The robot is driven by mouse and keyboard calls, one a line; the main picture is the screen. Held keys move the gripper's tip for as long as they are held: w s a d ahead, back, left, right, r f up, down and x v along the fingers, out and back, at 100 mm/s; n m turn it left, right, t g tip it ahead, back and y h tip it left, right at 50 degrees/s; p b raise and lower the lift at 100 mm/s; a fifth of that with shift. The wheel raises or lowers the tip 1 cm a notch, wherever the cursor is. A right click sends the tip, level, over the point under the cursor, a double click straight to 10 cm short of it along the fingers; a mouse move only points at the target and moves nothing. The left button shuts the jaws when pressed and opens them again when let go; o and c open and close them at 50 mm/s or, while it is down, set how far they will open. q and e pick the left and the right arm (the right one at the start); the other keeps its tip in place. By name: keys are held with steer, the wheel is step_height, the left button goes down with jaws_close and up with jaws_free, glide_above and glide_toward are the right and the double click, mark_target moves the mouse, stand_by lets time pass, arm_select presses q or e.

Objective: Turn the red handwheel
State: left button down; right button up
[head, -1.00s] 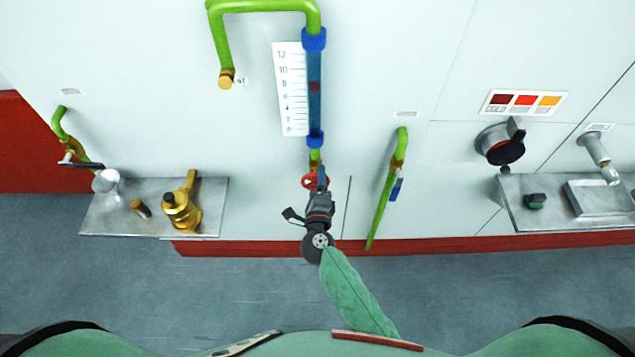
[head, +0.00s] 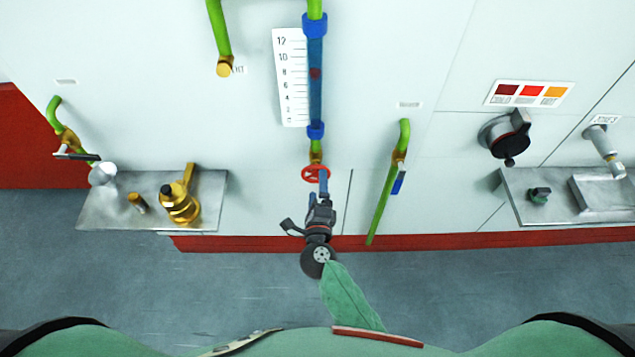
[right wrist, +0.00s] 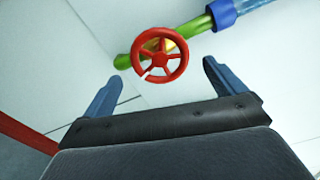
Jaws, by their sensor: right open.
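The red handwheel (head: 315,173) sits at the lower end of the vertical green and blue pipe on the white wall. In the right wrist view the handwheel (right wrist: 160,55) shows its spokes and a small white mark on its lower left rim. My right gripper (head: 322,182) is just below and in front of the wheel in the head view. In the right wrist view my right gripper (right wrist: 158,80) has its two blue fingers wide apart, with the wheel ahead between them and nothing held. Depth between fingertips and wheel is hard to tell. My left gripper is not in view.
A blue sight tube (head: 316,80) with a number scale (head: 291,78) rises above the wheel. A green pipe (head: 383,197) stands to the right. A metal shelf with brass fittings (head: 110,212) is at left, another shelf (head: 520,205) at right.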

steer(key=s, duration=0.3)
steer(key=shift+b, duration=0.4)
steer(key=shift+w, duration=0.1)
